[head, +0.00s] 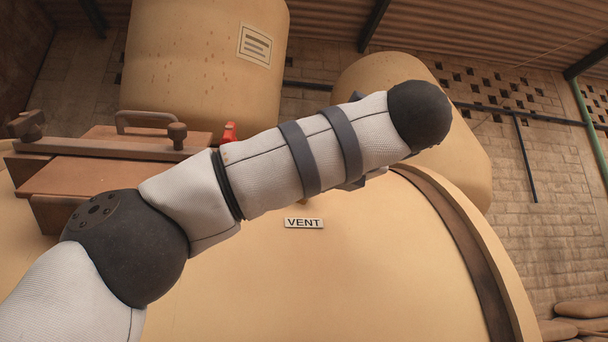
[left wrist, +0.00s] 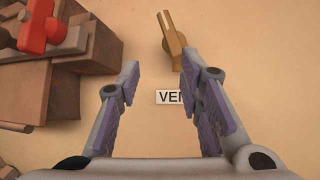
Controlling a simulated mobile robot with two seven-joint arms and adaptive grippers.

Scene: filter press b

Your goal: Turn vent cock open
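The vent cock (left wrist: 172,40) is a small brass-coloured lever on the cream surface, at the top middle of the left wrist view. My left gripper (left wrist: 160,62) is open and empty. Its fingertips are just short of the cock, the right-hand one close beside the lever's lower end in the picture; I cannot tell if they touch. In the head view my left arm hides the gripper and most or all of the cock. My right gripper is not in view.
A red handle (left wrist: 35,28) on a brown block structure (left wrist: 65,80) stands left of the gripper; its red part (head: 229,132) peeks above my arm in the head view. The cream surface below the label is clear.

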